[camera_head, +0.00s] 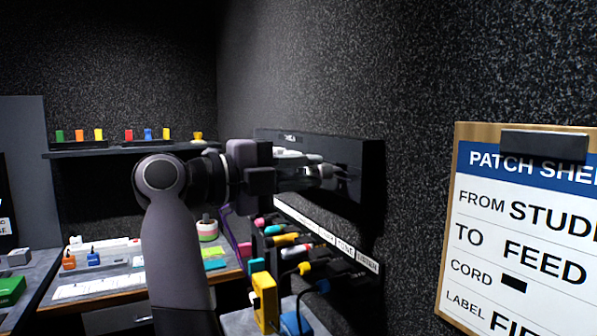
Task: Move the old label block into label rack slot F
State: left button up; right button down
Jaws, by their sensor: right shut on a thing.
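My right gripper (315,172) is in front of the black panel (365,160) on the right wall. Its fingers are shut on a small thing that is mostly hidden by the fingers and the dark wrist. I cannot make out its shape or any label on it. I cannot tell whether it touches the panel. No slot letter F is readable, so I cannot pick out that slot. Several small coloured blocks, among them a red one (129,135) and a blue one (148,134), stand on the shelf (90,153) at the back left. My left gripper is not in view.
A white label strip (330,238) runs below the panel, beside several coloured plugs and cords (290,240). A yellow box (264,300) stands below. A clipboard (448,230) hangs on the right wall. A desk (110,290) with a white power strip (105,247) is at left.

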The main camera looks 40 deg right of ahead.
jog(key=shift+x, duration=1.15)
jog(key=shift+s+d, duration=0.1)
jog(key=shift+d, duration=0.1)
jog(key=c, duration=0.9)
grip_release()
jog(key=shift+d, duration=0.1)
jog(key=shift+c, duration=0.2)
